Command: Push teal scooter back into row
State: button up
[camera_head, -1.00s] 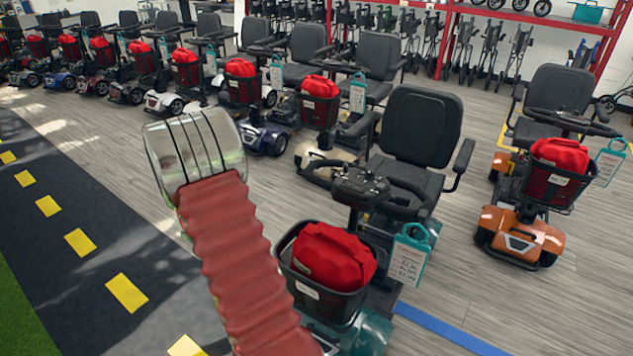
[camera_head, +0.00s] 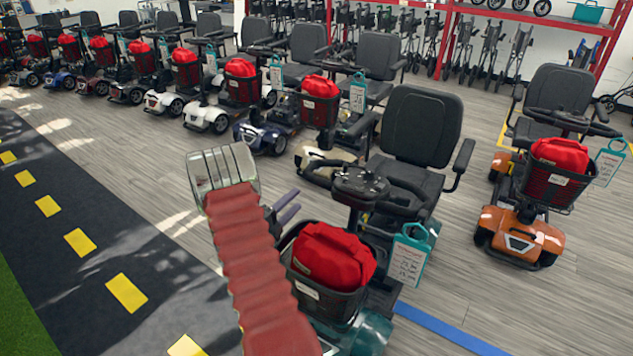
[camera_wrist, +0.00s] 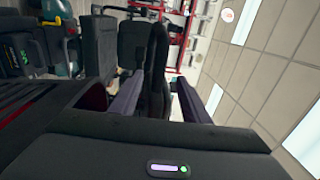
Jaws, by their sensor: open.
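The teal scooter (camera_head: 372,332) stands in the near centre of the head view, with a black seat (camera_head: 422,125), a dark tiller console (camera_head: 360,184) and a red bag (camera_head: 334,254) in its black front basket (camera_head: 330,299). A teal tag hangs at its right side. My gripper (camera_head: 297,200) has two purple-grey fingers, parted and empty, just left of the tiller and above the basket's back left side. In the wrist view, a dark curved bar (camera_wrist: 158,55) shows between and beyond the open fingers (camera_wrist: 158,80). I cannot tell whether they touch it.
A row of several scooters runs to the back left, with a cream one (camera_head: 325,165) nearest. An orange scooter (camera_head: 520,238) stands to the right, with open floor between. A blue floor line (camera_head: 445,330) lies at the near right. Red shelving and walkers stand behind.

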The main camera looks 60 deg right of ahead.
aim_at(317, 181)
jog(key=d, duration=0.4)
jog(key=s+d, duration=0.1)
jog(key=d, duration=0.4)
jog(key=s+d, duration=0.1)
jog(key=d, duration=0.3)
jog(key=shift+d+r, duration=0.25)
jog(key=shift+r, duration=0.1)
grip_shut()
jog(key=shift+f, duration=0.1)
